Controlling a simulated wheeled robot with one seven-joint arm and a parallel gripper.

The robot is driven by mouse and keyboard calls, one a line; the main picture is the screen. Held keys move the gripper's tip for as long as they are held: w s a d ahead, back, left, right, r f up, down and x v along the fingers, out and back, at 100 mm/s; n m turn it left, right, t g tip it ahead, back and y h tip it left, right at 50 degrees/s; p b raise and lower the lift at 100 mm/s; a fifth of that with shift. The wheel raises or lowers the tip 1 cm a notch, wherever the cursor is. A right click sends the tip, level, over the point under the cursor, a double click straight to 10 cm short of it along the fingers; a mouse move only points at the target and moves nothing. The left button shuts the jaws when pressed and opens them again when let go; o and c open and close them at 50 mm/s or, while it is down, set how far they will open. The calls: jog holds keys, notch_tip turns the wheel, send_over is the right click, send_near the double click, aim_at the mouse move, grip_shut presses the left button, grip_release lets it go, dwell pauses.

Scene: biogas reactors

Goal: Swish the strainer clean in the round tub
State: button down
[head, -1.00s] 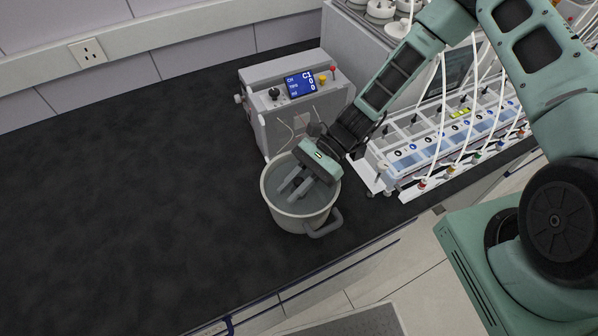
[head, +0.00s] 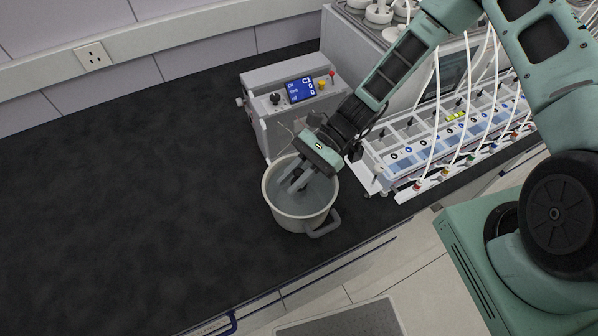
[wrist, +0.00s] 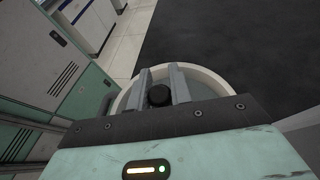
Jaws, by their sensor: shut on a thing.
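The round tub (head: 298,222) is a pale grey pot with a side handle, standing on the dark bench top with water in it. Its rim also shows in the wrist view (wrist: 213,77). My gripper (head: 291,184) points down into the tub from the upper right, its fingers inside the rim close to the water. In the wrist view my gripper (wrist: 160,82) is shut on a dark round piece (wrist: 159,96) between its two fingers, seemingly the strainer's handle. The rest of the strainer is hidden, and I cannot tell how deep it sits.
A grey control box (head: 284,95) with a blue display stands just behind the tub. A reactor rack (head: 440,140) with white tubes stands to the right. The bench edge is close in front; the bench at left is clear.

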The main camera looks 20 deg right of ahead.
jog(key=shift+r+p, duration=1.9)
jog(key=shift+r, duration=1.05)
notch_tip(320, 180, up, 6)
jog(key=p, duration=0.4)
jog(key=shift+p, duration=0.35)
jog(key=shift+s, duration=0.1)
